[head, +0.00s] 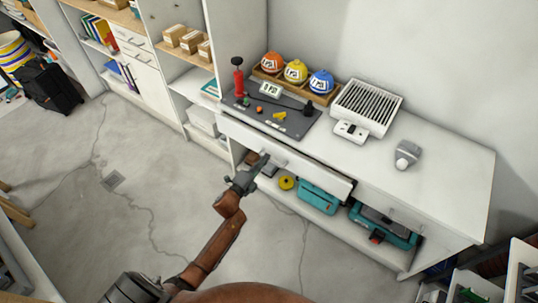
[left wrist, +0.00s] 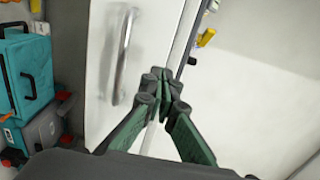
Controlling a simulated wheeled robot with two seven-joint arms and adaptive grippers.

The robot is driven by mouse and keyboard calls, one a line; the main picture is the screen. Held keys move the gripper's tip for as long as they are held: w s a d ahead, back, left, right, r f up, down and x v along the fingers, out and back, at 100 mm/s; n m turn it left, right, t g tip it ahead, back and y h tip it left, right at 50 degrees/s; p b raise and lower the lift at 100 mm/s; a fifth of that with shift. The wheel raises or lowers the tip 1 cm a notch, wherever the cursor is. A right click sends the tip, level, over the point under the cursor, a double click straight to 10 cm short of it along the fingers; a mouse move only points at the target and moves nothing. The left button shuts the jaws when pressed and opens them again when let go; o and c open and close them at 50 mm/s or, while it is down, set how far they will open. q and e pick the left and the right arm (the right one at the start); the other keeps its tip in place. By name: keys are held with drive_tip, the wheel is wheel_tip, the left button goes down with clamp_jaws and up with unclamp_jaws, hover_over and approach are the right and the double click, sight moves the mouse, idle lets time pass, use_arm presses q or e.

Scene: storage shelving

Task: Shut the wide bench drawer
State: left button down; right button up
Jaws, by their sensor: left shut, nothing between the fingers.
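The wide bench drawer (head: 318,176) is under the left part of the white bench top. Its white front stands out from the bench, with a dark gap behind its top edge, so it is partly open. My left gripper (head: 262,160) is at the left part of the drawer front. In the left wrist view, my left gripper's green fingers (left wrist: 165,85) are closed together and empty. They overlap the edge of the white front panel (left wrist: 103,100), beside its metal handle (left wrist: 122,55). I cannot tell whether they touch it. My right gripper is not in view.
Teal cases (head: 320,197) and a yellow roll (head: 286,183) are on the shelf below the drawer. The floor in front is largely clear.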

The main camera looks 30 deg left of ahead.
use_arm(q)
drive_tip(key=s+a+p, duration=0.1)
drive_tip(key=s+p, duration=0.1)
drive_tip(key=s, duration=0.7)
drive_tip(key=p, duration=0.4)
approach(295, 159)
drive_tip(key=w+b, duration=0.1)
drive_tip(key=w, duration=0.1)
drive_tip(key=w+b, duration=0.1)
drive_tip(key=w, duration=0.1)
drive_tip(key=w+d, duration=0.1)
drive_tip(key=w, duration=0.1)
drive_tip(key=shift+w+b, duration=0.35)
drive_tip(key=shift+b, duration=0.05)
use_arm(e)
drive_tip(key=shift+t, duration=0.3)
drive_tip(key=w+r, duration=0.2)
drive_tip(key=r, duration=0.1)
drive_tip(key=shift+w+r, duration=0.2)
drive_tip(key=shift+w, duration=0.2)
